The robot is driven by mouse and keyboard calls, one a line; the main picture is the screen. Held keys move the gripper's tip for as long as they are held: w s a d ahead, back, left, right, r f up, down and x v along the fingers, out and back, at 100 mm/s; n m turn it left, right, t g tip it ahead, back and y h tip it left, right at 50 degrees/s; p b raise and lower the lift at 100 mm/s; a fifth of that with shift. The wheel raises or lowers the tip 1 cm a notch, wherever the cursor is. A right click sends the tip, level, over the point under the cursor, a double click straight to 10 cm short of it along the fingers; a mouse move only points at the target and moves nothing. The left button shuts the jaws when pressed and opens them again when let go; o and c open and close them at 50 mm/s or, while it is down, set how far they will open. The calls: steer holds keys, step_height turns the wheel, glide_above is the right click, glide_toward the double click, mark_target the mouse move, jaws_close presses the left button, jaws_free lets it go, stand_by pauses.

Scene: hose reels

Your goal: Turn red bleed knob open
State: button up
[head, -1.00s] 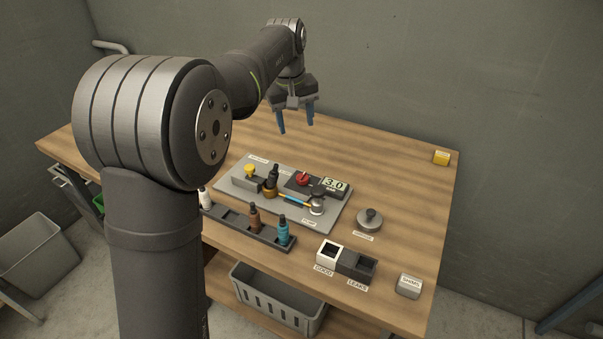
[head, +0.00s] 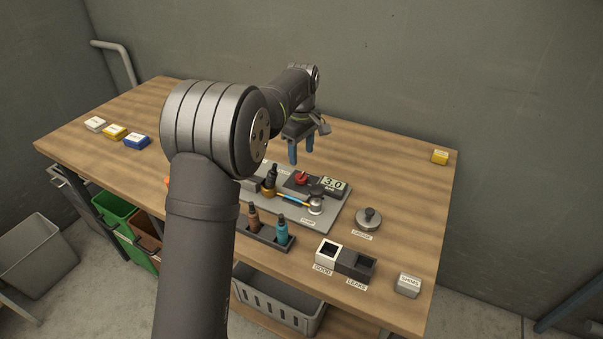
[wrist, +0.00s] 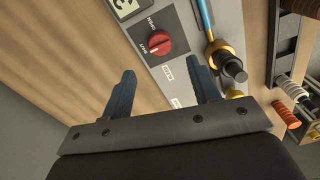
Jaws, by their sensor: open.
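The red bleed knob (head: 301,177) sits on a dark block on the grey test plate (head: 330,218). In the wrist view the red knob (wrist: 159,43) is round with a pale pointer line, and its dark face carries the words OPEN and SHUT. The pointer appears to lie toward SHUT. My gripper (head: 301,152) is open and empty, its blue fingers pointing down above the plate's back edge, just behind the knob. In the wrist view my gripper (wrist: 160,90) has its fingers apart, with the knob beyond the fingertips and not touched.
Beside the knob are a display (head: 333,184) reading 3.0, a black-capped fitting (head: 271,177) and a blue hose (head: 292,198). A rack with bottles (head: 281,231) stands in front. GOOD and LEAKS bins (head: 344,258) are at front right.

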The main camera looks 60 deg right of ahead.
mark_target(302, 175)
step_height(302, 175, down, 9)
steer(key=shift+r, duration=0.2)
steer(key=c, duration=1)
